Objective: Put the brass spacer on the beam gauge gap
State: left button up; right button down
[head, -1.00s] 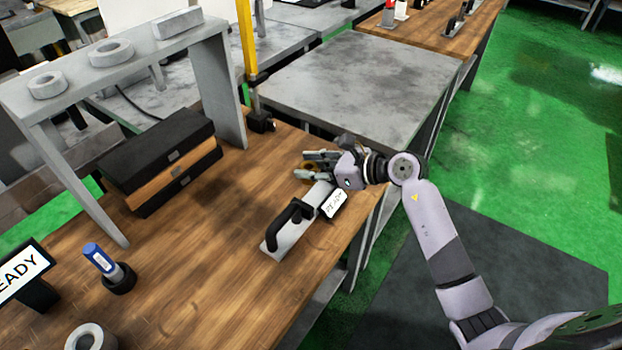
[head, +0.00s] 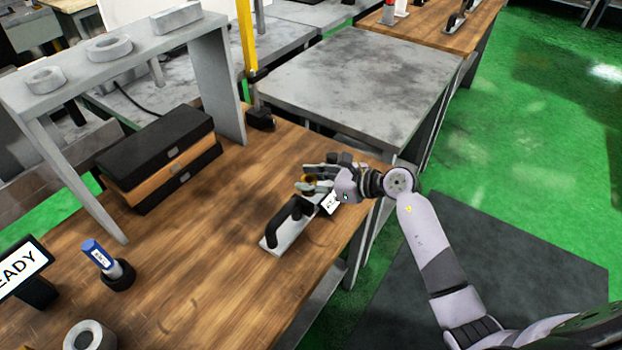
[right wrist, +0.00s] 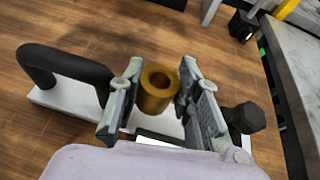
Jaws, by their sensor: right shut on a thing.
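The brass spacer (right wrist: 157,88) is a short hollow cylinder, held upright between the fingers of my right gripper (right wrist: 156,95) in the right wrist view. In the head view the spacer (head: 307,184) is small and partly hidden by the fingers of my right gripper (head: 312,178). The beam gauge (head: 272,244) is a pale bar with a black arched handle, lying on the wooden bench. My right gripper is over the gauge's far end. The gauge also shows below the fingers in the right wrist view (right wrist: 62,100). The gap is hidden. My left gripper is out of view.
A grey shelf (head: 135,42) with rings and a block on it stands over stacked cases (head: 160,158) at the left. A blue-topped tool (head: 103,258), a sign (head: 22,268) and a grey ring (head: 88,336) are near the front left. The bench middle is clear.

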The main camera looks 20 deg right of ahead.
jog(key=shift+f, duration=0.2)
jog(key=c, duration=1.2)
grip_release()
jog(key=shift+r, duration=0.1)
jog(key=shift+r+p, duration=0.55)
jog(key=shift+b+v, duration=1.2)
jog(key=shift+v, duration=4.85)
